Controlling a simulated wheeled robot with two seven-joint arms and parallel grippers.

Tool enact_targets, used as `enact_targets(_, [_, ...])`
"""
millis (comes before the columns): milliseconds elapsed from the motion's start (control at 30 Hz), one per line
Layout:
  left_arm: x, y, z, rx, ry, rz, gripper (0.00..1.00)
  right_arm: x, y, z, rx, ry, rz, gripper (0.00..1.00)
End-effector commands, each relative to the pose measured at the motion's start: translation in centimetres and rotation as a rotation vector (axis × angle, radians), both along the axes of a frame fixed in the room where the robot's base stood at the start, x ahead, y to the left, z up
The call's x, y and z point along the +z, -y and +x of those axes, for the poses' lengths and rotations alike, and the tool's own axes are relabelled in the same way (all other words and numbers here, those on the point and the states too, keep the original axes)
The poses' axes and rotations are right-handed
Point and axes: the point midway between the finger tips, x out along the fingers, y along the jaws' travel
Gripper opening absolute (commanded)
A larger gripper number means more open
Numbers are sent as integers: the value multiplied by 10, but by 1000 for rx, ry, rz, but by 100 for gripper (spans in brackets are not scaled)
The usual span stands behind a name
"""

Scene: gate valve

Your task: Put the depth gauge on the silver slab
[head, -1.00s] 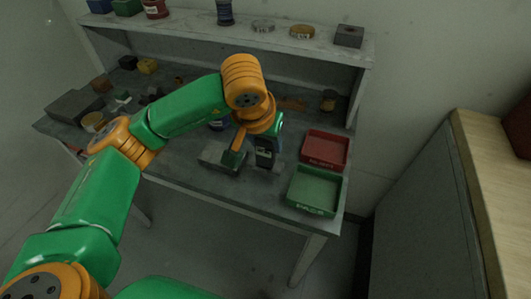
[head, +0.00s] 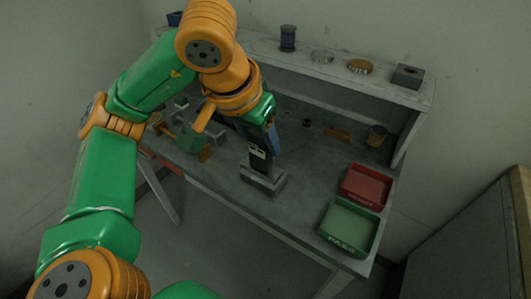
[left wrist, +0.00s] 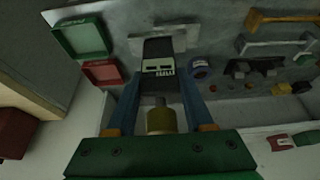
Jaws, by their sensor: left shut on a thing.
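The depth gauge (head: 258,158) is a dark upright piece with a small pale display. My left gripper (head: 262,142) is shut on its upper part and holds it upright over the silver slab (head: 266,183), a low grey block near the table's front edge. In the left wrist view the gauge (left wrist: 158,66) sits between my blue fingers (left wrist: 160,98), and the slab (left wrist: 184,36) shows on both sides of it. The gauge's foot overlaps the slab; I cannot tell whether it touches. My right gripper is not in view.
A red tray (head: 366,187) and a green tray (head: 349,228) stand to the right of the slab. A raised shelf (head: 335,76) runs behind with several items. The tabletop between slab and trays is clear.

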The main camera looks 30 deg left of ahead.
Motion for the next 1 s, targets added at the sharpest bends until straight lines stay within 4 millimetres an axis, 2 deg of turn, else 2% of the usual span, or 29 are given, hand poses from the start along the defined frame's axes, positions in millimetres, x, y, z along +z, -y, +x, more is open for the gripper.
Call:
enact_targets(33, [-12, -7, 12, 7, -11, -5, 0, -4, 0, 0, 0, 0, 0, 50])
enact_targets(100, [-23, -18, 33, 6, -12, -5, 0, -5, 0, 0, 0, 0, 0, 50])
enact_targets(200, [-45, -29, 50, 5, -10, -1, 0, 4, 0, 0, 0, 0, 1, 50])
enact_targets(433, [-76, -42, 74, 2, -4, 2, 0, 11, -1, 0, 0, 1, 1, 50])
enact_targets(600, [-103, -41, 73, -1, -3, 2, 0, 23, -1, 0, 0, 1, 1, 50])
enact_targets(933, [-110, -40, 74, -2, 2, 0, 0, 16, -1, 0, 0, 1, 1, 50])
enact_targets(967, [-110, -40, 73, -2, 1, 0, 55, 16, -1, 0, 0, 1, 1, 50])
enact_targets(1000, [-109, -40, 73, -2, 1, 0, 66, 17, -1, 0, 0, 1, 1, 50])
